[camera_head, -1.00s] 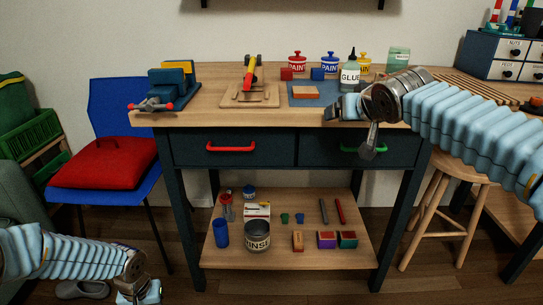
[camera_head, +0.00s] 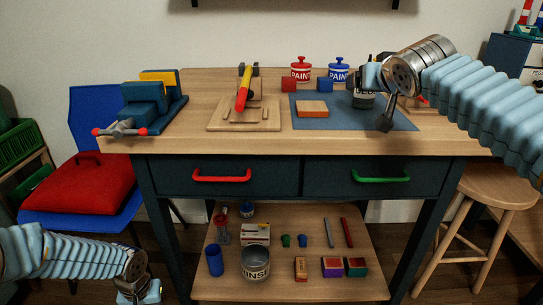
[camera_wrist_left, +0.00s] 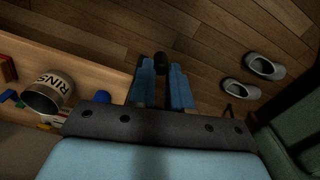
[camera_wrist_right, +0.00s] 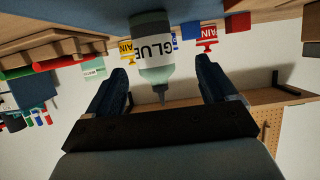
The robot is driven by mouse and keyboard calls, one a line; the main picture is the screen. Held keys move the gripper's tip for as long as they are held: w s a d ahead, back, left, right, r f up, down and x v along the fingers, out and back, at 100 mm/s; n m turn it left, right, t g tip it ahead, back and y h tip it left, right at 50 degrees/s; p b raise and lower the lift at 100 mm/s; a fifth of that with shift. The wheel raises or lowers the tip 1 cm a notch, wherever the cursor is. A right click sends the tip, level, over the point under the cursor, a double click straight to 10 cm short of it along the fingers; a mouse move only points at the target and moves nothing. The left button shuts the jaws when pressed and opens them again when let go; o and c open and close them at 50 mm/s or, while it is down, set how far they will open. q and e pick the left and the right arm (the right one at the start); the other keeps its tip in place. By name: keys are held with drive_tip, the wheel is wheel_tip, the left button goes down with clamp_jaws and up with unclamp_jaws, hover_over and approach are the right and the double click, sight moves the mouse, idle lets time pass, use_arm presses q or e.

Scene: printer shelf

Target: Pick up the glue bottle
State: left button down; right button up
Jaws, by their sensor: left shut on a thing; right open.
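The glue bottle (camera_wrist_right: 155,48) has a white label and a dark nozzle. In the right wrist view it appears upside down, its nozzle toward my palm, between the fingers of my open right gripper (camera_wrist_right: 162,66); I cannot tell whether they touch it. In the head view the bottle (camera_head: 364,100) stands on the blue mat (camera_head: 395,121), its upper part hidden by my right gripper (camera_head: 372,76). My left gripper (camera_wrist_left: 161,85) is low, left of the bench's lower shelf, shut on a small dark thing (camera_wrist_left: 161,62) that I cannot identify.
A red paint can (camera_head: 301,72) and a blue paint can (camera_head: 339,70) stand behind the mat. A wooden block (camera_head: 312,108) lies on its left part. A vise (camera_head: 150,105) is at the bench's left end. A stool (camera_head: 495,190) stands at right.

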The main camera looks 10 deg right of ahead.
use_arm(q)
drive_tip(key=shift+r+p, duration=0.5)
drive_tip(key=shift+r, duration=0.1)
use_arm(e)
drive_tip(key=x, duration=0.6)
drive_tip(key=shift+w+d+r, duration=0.1)
drive_tip(key=shift+w+d, duration=0.05)
drive_tip(key=shift+d, duration=0.3)
drive_tip(key=c, duration=0.8)
drive_tip(key=shift+c, duration=0.2)
drive_tip(key=shift+r, duration=0.1)
use_arm(q)
drive_tip(key=shift+r+p, duration=0.45)
use_arm(e)
wheel_tip(320, 180, up, 3)
drive_tip(key=shift+r, duration=0.15)
use_arm(q)
drive_tip(key=shift+r+p, duration=0.25)
drive_tip(key=shift+p, duration=0.05)
drive_tip(key=shift+f+b, duration=0.35)
drive_tip(key=shift+b, duration=0.05)
use_arm(e)
drive_tip(key=w+r+v, duration=0.1)
drive_tip(key=r+v, duration=0.2)
drive_tip(key=v, duration=1.3)
drive_tip(key=shift+s, duration=0.25)
drive_tip(key=shift+d+r, duration=0.15)
